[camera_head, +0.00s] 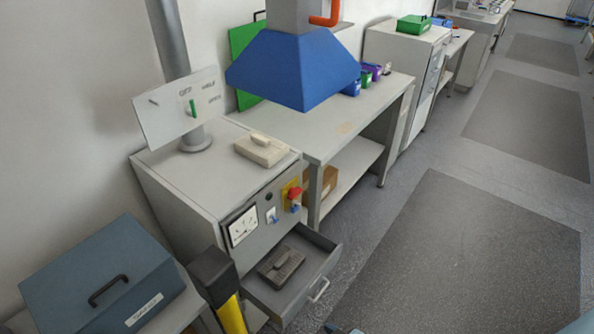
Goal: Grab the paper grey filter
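Two small blocks with a raised grip on top could be the filter; I cannot tell for sure which one is the paper grey filter. A dark grey-brown one (281,267) lies in the open drawer (258,296) at the front of the grey cabinet. A pale beige one (262,149) lies on the cabinet top (213,168). Neither is being touched. I cannot make out the fingertips of my left or right gripper in this view.
A black-topped yellow post-like part (222,289) stands just left of the drawer; I cannot tell what it is. A blue box (101,281) is at lower left. A blue hood (293,70) hangs above the workbench (347,118). The floor at right is clear.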

